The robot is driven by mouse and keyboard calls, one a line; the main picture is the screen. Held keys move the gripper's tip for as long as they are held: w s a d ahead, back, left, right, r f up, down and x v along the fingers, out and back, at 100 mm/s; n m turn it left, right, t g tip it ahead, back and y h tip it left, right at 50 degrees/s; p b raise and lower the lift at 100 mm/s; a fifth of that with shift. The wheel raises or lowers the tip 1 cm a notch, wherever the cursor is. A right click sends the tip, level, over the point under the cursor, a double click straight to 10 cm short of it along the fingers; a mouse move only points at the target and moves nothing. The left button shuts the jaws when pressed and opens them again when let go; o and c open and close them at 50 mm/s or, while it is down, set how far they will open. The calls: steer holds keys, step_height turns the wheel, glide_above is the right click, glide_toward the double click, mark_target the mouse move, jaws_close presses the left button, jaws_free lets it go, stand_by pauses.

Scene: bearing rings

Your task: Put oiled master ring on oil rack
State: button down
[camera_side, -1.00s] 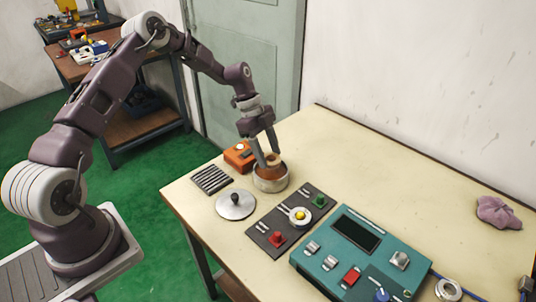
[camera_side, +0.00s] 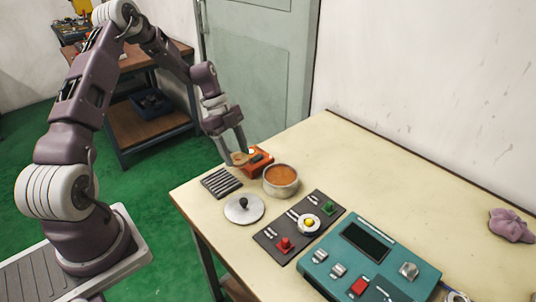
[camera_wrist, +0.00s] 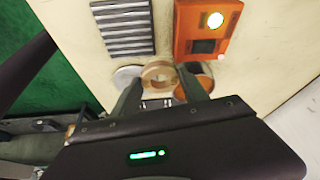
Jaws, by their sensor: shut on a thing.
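My gripper (camera_side: 238,157) is shut on a tan, oil-coloured ring (camera_wrist: 157,71), the master ring, and holds it in the air near the back-left table edge. In the side view the ring (camera_side: 240,158) appears between the fingertips, in front of the orange box and just above the rack in the picture. The oil rack (camera_side: 221,184), a dark slatted grid, lies flat and empty; it also shows at the top of the wrist view (camera_wrist: 124,30). The round pot of orange-brown oil (camera_side: 281,182) stands to its right, partly hidden behind a finger in the wrist view.
An orange box (camera_side: 262,166) with a lit lamp stands behind the rack and pot. A grey lid (camera_side: 244,209) with a black knob lies in front. A dark tray (camera_side: 268,238) with coloured knobs and a teal control panel (camera_side: 345,262) are further right.

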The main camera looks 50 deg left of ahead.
glide_above(222, 181)
steer(key=a, duration=0.2)
steer(key=shift+s+d+f, duration=0.1)
steer(key=shift+d+f, duration=0.05)
steer(key=shift+f, duration=1.8)
steer(key=shift+f, duration=0.1)
steer(key=shift+f, duration=0.6)
steer(key=shift+f, duration=0.45)
steer(key=shift+f, duration=0.25)
steer(key=c, duration=0.5)
jaws_free()
